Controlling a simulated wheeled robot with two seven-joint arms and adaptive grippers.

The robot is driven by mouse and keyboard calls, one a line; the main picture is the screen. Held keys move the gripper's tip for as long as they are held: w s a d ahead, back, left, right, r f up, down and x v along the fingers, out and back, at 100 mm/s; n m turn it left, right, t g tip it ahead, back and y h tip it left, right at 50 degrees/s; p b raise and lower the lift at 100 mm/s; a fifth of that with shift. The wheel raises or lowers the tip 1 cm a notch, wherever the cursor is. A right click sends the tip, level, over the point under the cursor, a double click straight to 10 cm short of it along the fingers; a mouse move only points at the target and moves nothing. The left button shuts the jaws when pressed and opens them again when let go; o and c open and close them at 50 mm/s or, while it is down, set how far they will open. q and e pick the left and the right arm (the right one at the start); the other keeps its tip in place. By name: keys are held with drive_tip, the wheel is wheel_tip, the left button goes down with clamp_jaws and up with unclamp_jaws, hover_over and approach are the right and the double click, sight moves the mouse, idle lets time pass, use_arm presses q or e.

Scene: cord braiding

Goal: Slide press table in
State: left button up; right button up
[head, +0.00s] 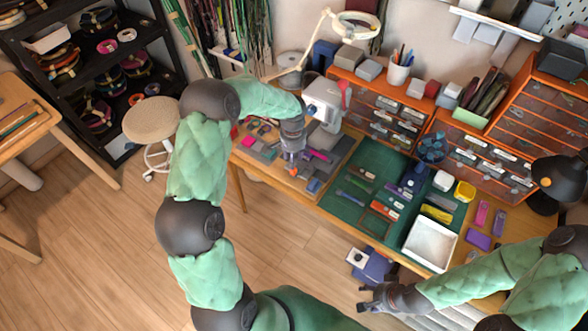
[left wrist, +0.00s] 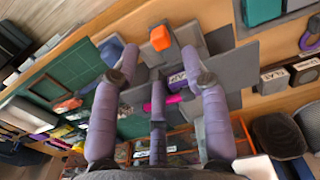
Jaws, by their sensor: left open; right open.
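A press-like machine with a pale grey body (head: 326,98) and a red lever stands at the back left of the workbench. Grey plates lie below and in front of it; I cannot tell which one is the press table. My left gripper (head: 291,168) points down over this area. In the left wrist view its open fingers (left wrist: 160,54) straddle grey plates (left wrist: 228,66), with an orange block (left wrist: 160,38) beyond the fingertips. Contact with the plates cannot be told. My right gripper (head: 363,298) is open and empty, off the bench's front edge.
A green mat (head: 346,214) with small tools and a white tray (head: 430,243) fill the bench's middle. Orange drawer units (head: 372,104) line the back. A magenta item (head: 318,155) lies beside my left gripper. A round stool (head: 152,120) stands left; the floor in front is mostly clear.

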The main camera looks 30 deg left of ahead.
sight(303, 160)
use_arm(q)
wheel_tip(303, 160, down, 7)
drive_tip(key=shift+f+b, duration=0.15)
drive_tip(key=shift+b, duration=0.45)
